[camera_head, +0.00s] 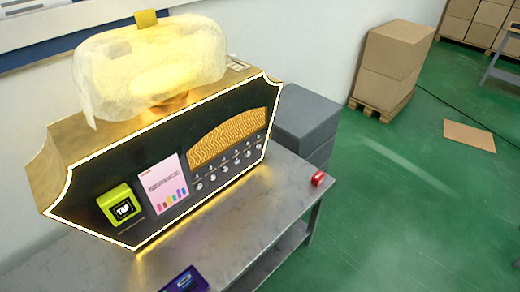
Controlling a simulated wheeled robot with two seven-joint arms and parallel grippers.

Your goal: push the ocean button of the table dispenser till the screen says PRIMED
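The table dispenser (95,175) is a gold cabinet with a black front and a glowing white edge. It stands on the grey metal table (225,236) at the left. A row of several small round buttons (225,169) runs under a gold wavy panel (228,138) on its right half. The button labels are too small to read, so I cannot tell which is ocean. A pale pink panel (160,178) with coloured bars, possibly the screen, is left of the buttons; I cannot read PRIMED on it. Neither of my grippers is in view.
A yellow-green TAP pad (120,205) is on the dispenser's left front. A small red object (318,178) lies at the table's right edge, a purple item (186,281) at the front. Cartons (392,60) stand far behind.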

